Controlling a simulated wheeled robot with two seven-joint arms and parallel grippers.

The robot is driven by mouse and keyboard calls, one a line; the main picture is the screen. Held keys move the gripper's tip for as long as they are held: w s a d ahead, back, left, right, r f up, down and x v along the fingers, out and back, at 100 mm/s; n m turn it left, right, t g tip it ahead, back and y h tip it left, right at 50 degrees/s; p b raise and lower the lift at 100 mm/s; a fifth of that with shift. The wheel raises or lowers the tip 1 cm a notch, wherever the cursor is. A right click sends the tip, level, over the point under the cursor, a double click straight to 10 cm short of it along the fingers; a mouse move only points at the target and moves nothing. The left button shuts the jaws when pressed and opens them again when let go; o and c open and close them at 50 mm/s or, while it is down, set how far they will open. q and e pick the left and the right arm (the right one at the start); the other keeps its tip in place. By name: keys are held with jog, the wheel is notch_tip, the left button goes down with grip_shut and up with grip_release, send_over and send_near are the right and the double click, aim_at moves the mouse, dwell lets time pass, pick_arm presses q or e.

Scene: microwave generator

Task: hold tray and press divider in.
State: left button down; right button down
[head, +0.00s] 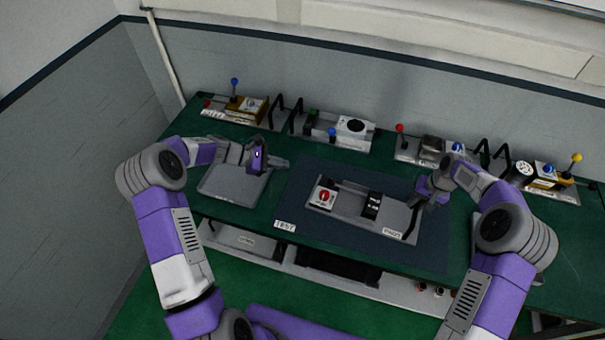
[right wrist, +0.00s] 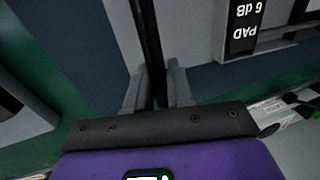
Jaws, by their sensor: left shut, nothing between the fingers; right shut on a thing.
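A grey tray (head: 345,212) lies on the dark mat at the centre of the green bench. It holds a white block with a red round part (head: 325,196) at its left and a black block labelled "PAD 6 dB" (head: 371,205) near its middle. The black block also shows in the right wrist view (right wrist: 242,28). I cannot tell which part is the divider. My right gripper (head: 418,205) is shut on the black handle (right wrist: 150,45) at the tray's right end. My left gripper (head: 282,163) is shut and empty, above a flat grey plate, left of the tray.
The flat grey plate (head: 228,187) lies left of the mat (head: 290,205). Several trays with parts and coloured knobs stand along the back, such as one with a blue knob (head: 234,82) and one with a yellow knob (head: 577,158). A lower shelf (head: 285,262) runs along the front.

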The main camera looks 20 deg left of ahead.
jog(key=shift+f, duration=0.1)
jog(key=c, duration=0.9)
grip_release()
jog(key=r, duration=0.4)
jog(key=d+r, duration=0.1)
jog(key=r, duration=0.3)
jog(key=d+r, duration=0.1)
jog(key=r, duration=0.3)
jog(key=shift+s+d, duration=0.1)
jog(key=shift+d, duration=0.05)
jog(key=shift+f, duration=0.15)
